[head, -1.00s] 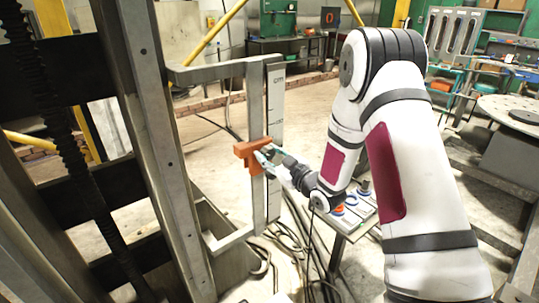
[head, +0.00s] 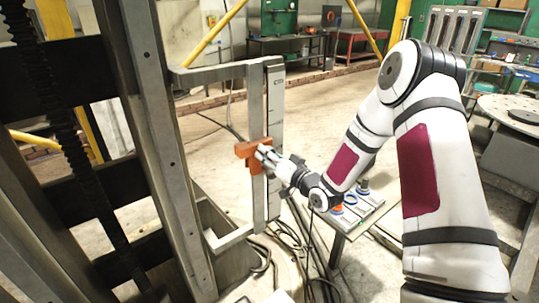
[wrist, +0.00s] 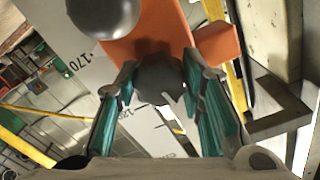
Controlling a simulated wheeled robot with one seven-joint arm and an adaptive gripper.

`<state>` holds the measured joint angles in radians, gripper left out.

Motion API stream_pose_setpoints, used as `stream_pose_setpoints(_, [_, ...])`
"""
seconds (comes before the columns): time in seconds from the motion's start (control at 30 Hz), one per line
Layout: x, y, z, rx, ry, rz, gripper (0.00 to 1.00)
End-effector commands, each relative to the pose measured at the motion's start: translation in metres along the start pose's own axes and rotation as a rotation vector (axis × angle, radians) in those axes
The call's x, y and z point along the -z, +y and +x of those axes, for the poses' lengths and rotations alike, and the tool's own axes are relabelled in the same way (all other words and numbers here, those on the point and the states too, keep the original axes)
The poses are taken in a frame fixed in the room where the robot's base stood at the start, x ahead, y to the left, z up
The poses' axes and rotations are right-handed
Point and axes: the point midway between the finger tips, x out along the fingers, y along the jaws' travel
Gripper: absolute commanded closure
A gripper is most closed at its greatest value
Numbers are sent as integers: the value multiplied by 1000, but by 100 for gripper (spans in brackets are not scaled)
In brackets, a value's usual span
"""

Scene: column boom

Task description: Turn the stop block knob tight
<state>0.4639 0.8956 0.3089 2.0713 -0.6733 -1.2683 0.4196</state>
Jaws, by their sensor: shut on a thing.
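The orange stop block (head: 247,151) sits on the upright metal rail (head: 256,105) beside the ruler. It also fills the top of the wrist view (wrist: 150,35). Its dark knob (wrist: 158,80) faces my wrist camera. My gripper (head: 263,154) reaches the block from the right. In the wrist view my gripper (wrist: 160,88) has one teal-padded finger on each side of the knob and is shut on it. The fingertips and the gripper hide the knob in the head view. A grey rounded part (wrist: 105,14) shows at the block's upper left in the wrist view.
The ruler plate (head: 274,120) stands right of the rail. A large metal column (head: 150,140) stands close on the left. A low table (head: 350,215) with several small parts is behind my arm. Cables (head: 275,250) lie on the floor below.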

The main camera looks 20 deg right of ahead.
Motion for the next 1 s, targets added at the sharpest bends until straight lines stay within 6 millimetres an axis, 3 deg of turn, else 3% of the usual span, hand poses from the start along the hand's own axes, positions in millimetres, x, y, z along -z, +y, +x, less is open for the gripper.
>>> stream_pose_setpoints(0.3, [-1,0,0,-1,-2,101,93])
stream_pose_setpoints(0.77, [-2,0,0,-1,-4,114,93])
stream_pose_setpoints(0.8, [-2,0,0,-1,-4,114,63])
stream_pose_setpoints(0.9, [-2,0,0,0,-3,114,44])
stream_pose_setpoints(1.0, [-1,0,0,0,-2,113,44])
